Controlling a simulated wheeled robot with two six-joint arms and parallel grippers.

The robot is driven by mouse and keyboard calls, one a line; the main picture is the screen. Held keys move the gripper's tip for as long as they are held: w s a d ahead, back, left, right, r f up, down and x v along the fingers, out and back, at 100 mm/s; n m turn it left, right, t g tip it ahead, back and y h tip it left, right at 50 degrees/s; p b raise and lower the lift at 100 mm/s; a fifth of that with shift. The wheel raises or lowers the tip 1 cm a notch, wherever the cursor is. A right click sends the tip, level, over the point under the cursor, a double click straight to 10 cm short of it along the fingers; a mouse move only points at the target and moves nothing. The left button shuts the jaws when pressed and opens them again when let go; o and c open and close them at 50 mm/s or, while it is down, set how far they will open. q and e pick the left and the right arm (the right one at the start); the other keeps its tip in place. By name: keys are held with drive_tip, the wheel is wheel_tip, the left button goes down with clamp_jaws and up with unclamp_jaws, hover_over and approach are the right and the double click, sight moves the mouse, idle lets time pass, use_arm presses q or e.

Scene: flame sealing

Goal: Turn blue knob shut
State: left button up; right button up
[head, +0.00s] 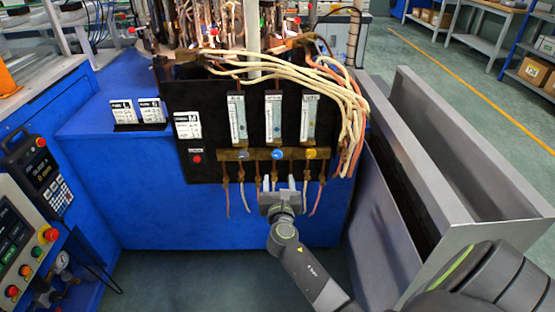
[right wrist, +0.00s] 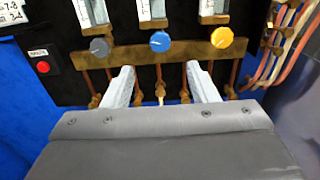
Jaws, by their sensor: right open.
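The blue knob (head: 277,154) sits in the middle of a brass bar on the black panel, below the middle flow meter. In the right wrist view the blue knob (right wrist: 160,41) is above and between my finger tips. A grey knob (right wrist: 100,47) is on its left and a yellow knob (right wrist: 222,37) on its right. My right gripper (head: 279,184) is open and empty, just below the blue knob and apart from it. Its two pale fingers (right wrist: 161,84) are spread wide in the wrist view. My left gripper is not in view.
The brass bar (right wrist: 185,52) carries the knobs, with thin copper pipes hanging below it. Pale hoses (head: 345,95) arch down on the right of the panel. A grey metal trough (head: 440,170) stands to the right. A red button (right wrist: 43,67) is on the left.

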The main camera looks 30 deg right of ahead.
sight(278, 155)
drive_tip(key=b+x, duration=0.1)
drive_tip(key=x, duration=1)
drive_tip(key=shift+w+b, duration=0.15)
drive_tip(key=shift+b, duration=0.2)
drive_tip(key=c, duration=0.9)
